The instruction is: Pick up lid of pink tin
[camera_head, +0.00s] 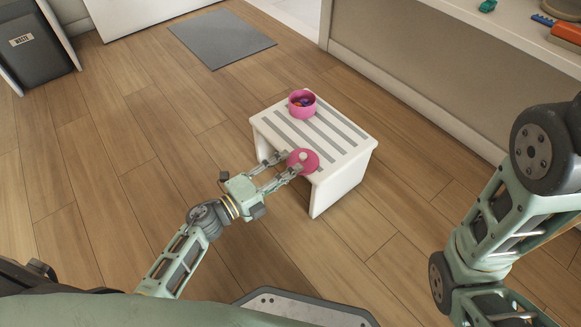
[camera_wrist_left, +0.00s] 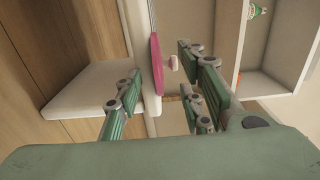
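The pink lid (camera_head: 303,161) is round with a small pale knob and lies at the near edge of the white stool (camera_head: 350,165). The open pink tin (camera_head: 301,108) stands farther back on the stool with small colourful items inside. My left gripper (camera_head: 289,163) is open at the lid's near-left side, its fingers apart. In the left wrist view the lid (camera_wrist_left: 156,66) shows edge-on in the gap between the open fingers (camera_wrist_left: 163,82), its knob toward the right-hand fingers. I cannot tell whether any finger touches it. My right gripper is out of view; only its arm shows.
A grey mat (camera_head: 222,38) lies on the wooden floor at the back. A dark bin (camera_head: 33,45) stands at the far left. A counter (camera_head: 515,20) with a green item and brushes runs along the upper right. The floor left of the stool is clear.

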